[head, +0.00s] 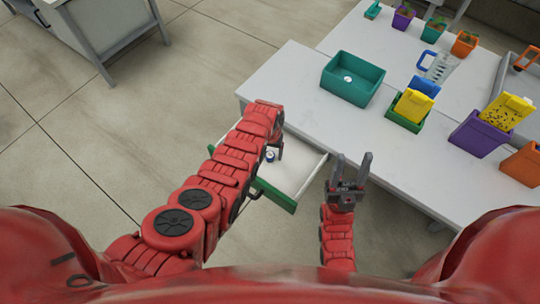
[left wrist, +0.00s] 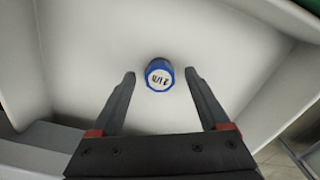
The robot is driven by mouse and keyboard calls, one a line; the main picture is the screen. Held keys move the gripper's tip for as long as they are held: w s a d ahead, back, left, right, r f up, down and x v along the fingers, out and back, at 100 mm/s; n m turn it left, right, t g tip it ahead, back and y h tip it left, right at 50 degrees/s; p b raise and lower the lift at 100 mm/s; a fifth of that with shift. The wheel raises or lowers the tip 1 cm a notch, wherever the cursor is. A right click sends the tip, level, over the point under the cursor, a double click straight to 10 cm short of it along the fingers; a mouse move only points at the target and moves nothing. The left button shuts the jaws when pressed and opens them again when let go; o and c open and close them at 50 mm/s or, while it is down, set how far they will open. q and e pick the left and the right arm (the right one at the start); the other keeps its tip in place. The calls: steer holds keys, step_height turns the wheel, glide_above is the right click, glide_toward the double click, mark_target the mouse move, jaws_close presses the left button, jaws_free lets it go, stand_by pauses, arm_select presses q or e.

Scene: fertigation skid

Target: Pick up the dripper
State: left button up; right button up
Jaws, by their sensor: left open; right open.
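The dripper (head: 270,155) is a small blue piece with a white, marked top. It lies in the open white drawer (head: 297,170) with a green front. In the left wrist view the dripper (left wrist: 159,76) sits on the pale drawer floor, between and slightly beyond the fingertips. My left gripper (head: 275,150) is open over the drawer, one finger on each side of the dripper with gaps. The arm partly hides it in the head view. My right gripper (head: 352,159) is open and empty, to the right of the drawer, near the table's front edge.
The drawer walls (left wrist: 285,75) stand close around the left gripper. On the grey table (head: 300,95) are a green bin (head: 352,80) with a small white round thing inside, a clear jug (head: 440,66), a green box with a yellow piece (head: 413,105), and several plant pots.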

arm_select(q)
steer(key=shift+f, duration=0.6)
jaws_close()
steer(key=shift+r, duration=0.15)
